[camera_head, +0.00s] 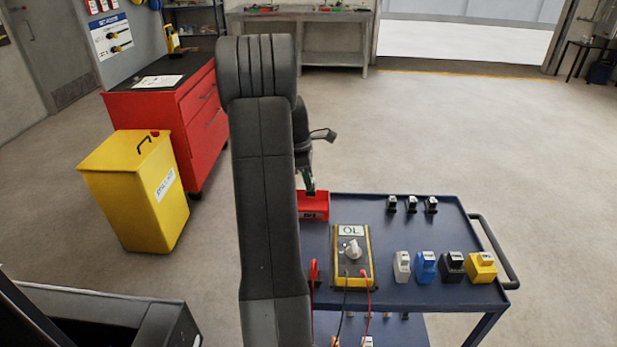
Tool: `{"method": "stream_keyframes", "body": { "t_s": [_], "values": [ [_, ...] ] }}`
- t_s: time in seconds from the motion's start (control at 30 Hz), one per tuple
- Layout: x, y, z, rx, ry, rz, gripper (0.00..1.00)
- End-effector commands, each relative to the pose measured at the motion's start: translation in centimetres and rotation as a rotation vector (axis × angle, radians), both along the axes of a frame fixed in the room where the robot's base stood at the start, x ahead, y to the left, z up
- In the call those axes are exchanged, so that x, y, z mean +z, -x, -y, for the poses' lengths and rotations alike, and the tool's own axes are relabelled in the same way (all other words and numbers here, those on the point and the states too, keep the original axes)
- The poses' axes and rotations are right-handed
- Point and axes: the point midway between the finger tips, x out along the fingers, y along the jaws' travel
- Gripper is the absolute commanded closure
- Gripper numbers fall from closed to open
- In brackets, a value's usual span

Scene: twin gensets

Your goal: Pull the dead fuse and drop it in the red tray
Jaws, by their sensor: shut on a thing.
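My gripper (309,188) is small in the view and partly hidden behind my own arm. It points down over the red tray (314,206) at the left end of the blue cart's top. It is shut on the fuse, a small dark piece between the fingertips that is hard to make out. The fuse is at or just above the tray; I cannot tell whether it touches. My arm covers the left part of the tray, and the tray's inside is mostly hidden.
The blue cart top (379,221) holds a yellow-edged meter (364,261) with leads. Beside it stand white, blue (426,267), black and yellow (481,268) blocks, and three small dark pieces (410,204) behind. A yellow bin (141,206) and red cabinet (187,122) stand left.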

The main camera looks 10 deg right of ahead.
Motion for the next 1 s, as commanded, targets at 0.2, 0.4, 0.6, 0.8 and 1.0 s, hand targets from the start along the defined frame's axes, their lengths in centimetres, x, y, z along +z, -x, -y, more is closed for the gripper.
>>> {"method": "stream_keyframes", "body": {
  "t_s": [0.2,0.4,0.6,0.8,1.0],
  "values": [
    [0.1,0.0,0.0,0.000,0.000,0.000,0.62],
    [0.1,0.0,0.0,0.000,0.000,0.000,0.48],
    [0.3,0.0,0.0,0.000,0.000,0.001,0.48],
    [2.9,-0.2,-0.6,0.000,0.000,0.005,0.48],
    [7.5,-0.3,-1.5,0.000,0.000,0.004,0.48]
  ]
}}
